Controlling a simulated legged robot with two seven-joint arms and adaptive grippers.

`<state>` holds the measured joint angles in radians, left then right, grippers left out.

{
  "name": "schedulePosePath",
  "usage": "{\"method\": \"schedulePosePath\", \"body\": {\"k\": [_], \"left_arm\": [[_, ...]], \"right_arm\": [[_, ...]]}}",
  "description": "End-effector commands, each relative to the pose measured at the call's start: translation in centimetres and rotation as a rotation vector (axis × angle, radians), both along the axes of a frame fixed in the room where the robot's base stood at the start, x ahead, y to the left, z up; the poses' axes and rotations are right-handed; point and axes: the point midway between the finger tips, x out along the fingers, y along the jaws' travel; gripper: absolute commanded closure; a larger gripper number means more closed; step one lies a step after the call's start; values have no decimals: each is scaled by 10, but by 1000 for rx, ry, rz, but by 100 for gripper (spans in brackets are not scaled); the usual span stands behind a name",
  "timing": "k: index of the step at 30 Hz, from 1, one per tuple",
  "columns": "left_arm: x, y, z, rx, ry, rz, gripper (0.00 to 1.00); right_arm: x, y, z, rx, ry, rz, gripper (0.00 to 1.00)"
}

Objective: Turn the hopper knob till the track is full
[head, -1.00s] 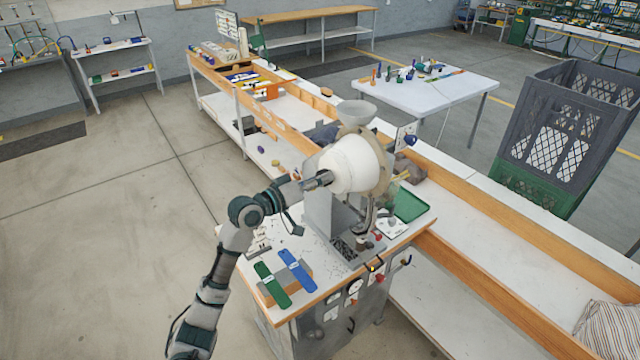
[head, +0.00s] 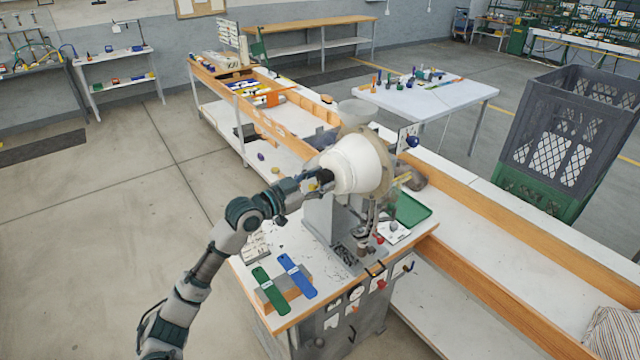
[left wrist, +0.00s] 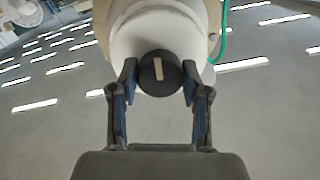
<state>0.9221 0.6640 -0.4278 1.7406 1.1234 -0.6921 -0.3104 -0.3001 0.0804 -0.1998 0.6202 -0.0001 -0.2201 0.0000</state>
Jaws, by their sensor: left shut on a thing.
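The white hopper (head: 352,165) sits high on the grey press (head: 328,220) at the bench end. Its dark round knob (left wrist: 160,73), with a pale bar mark on its face, shows in the left wrist view. My left gripper (left wrist: 159,88) is shut on the knob, with one finger at each side of it. In the head view my left gripper (head: 318,181) reaches the hopper's left side and hides most of the knob. The track cannot be made out clearly beside the hopper, so its fill cannot be told. My right gripper is not in view.
A green strip (head: 269,290) and a blue strip (head: 297,275) lie on a block at the bench's front left. A green tray (head: 412,211) is right of the press. A large crate (head: 565,140) stands at the right. The floor at left is clear.

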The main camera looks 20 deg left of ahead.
Motion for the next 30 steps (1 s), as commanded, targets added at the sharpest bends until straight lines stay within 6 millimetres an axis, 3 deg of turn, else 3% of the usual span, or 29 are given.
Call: {"method": "schedulePosePath", "body": {"k": [1,18,30], "left_arm": [[1,0,-8,42,-14,1,88],[1,0,-7,455,-338,-3,88],[1,0,-6,636,-480,-5,88]], "right_arm": [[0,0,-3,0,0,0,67],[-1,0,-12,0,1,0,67],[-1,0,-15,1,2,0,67]]}}
